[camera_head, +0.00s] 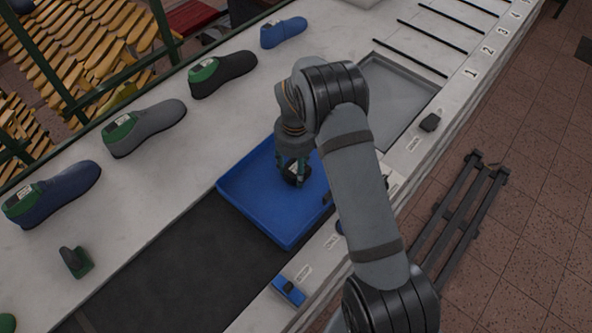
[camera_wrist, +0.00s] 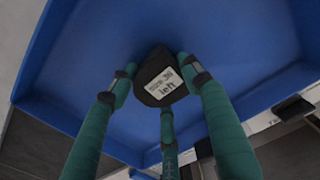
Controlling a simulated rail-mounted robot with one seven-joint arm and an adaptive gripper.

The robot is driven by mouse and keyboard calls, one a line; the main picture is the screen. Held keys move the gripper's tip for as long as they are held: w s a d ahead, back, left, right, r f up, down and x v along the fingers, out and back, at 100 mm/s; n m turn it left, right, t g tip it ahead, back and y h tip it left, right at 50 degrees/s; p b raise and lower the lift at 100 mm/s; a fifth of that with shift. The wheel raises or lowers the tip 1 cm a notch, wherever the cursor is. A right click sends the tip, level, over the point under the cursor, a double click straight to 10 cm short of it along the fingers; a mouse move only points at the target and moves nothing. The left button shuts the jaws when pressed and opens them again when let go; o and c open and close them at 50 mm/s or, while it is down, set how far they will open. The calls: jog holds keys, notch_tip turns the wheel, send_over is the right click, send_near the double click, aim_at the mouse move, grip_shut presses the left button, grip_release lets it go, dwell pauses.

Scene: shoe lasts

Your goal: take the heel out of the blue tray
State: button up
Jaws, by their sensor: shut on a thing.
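The blue tray (camera_head: 248,189) sits on the dark belt in the head view, and its floor and walls (camera_wrist: 75,60) fill much of the wrist view. The heel (camera_wrist: 158,72) is a small dark piece with a white label that reads "left" on its lower line. My gripper (camera_wrist: 155,85) has its green fingers closed around the heel, over the tray floor. In the head view my gripper (camera_head: 294,172) points down inside the tray with the dark heel between its fingertips. I cannot tell whether the heel touches the tray floor.
Several shoe lasts, such as a grey one (camera_head: 150,128) and a black one (camera_head: 224,73), stand along the left of the bench. A grey tray (camera_head: 392,98) lies beyond my arm. A small green and dark piece (camera_head: 75,262) stands at lower left.

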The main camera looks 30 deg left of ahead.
grip_shut()
jog(key=shift+r, duration=0.1)
